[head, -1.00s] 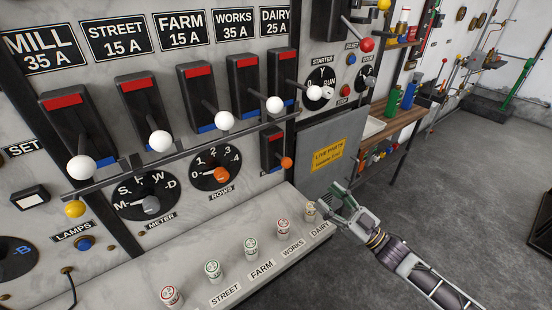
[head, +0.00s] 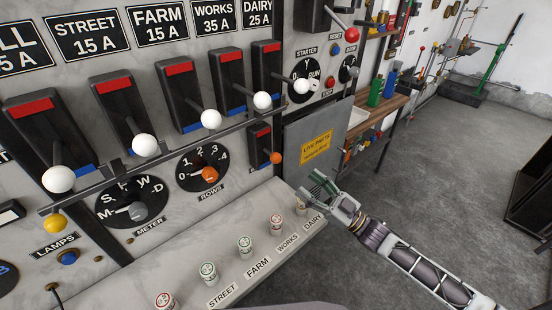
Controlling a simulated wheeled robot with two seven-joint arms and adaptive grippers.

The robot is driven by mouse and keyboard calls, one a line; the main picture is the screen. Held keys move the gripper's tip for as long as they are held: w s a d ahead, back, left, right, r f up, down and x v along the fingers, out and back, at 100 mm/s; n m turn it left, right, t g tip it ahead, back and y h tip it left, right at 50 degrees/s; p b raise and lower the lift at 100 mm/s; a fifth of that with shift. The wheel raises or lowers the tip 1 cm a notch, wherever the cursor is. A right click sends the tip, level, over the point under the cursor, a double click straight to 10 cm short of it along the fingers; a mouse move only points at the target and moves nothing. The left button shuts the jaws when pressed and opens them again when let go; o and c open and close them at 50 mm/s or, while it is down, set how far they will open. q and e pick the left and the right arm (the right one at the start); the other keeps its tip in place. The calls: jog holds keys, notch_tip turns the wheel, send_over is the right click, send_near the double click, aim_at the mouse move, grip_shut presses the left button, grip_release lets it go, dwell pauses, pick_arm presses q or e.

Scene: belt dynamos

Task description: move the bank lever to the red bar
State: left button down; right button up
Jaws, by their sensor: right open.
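A small black switch (head: 257,146) sits below the DAIRY switch, with a red bar (head: 262,132) at its top. Its lever ends in an orange knob (head: 275,158) that sticks out low, near the blue end. I cannot read a label on it, so I cannot tell for sure that it is the bank lever. My right gripper (head: 314,187) is open and empty, below and right of the orange knob and apart from it, in front of the grey box. My left gripper is not in view.
An orange-knobbed rotary dial (head: 203,168) is left of the small switch. Fuses line the ledge (head: 185,265). A grey box (head: 325,130) stands right.

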aim_at(276, 159)
jog(key=shift+p+x, duration=1)
jog(key=shift+x, duration=5.45)
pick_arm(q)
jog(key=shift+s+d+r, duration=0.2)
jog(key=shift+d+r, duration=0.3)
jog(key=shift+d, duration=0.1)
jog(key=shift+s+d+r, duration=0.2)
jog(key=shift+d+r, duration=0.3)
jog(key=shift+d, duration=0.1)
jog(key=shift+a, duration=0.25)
pick_arm(e)
jog(key=shift+c, duration=0.6)
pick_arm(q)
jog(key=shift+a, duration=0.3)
pick_arm(e)
grip_shut()
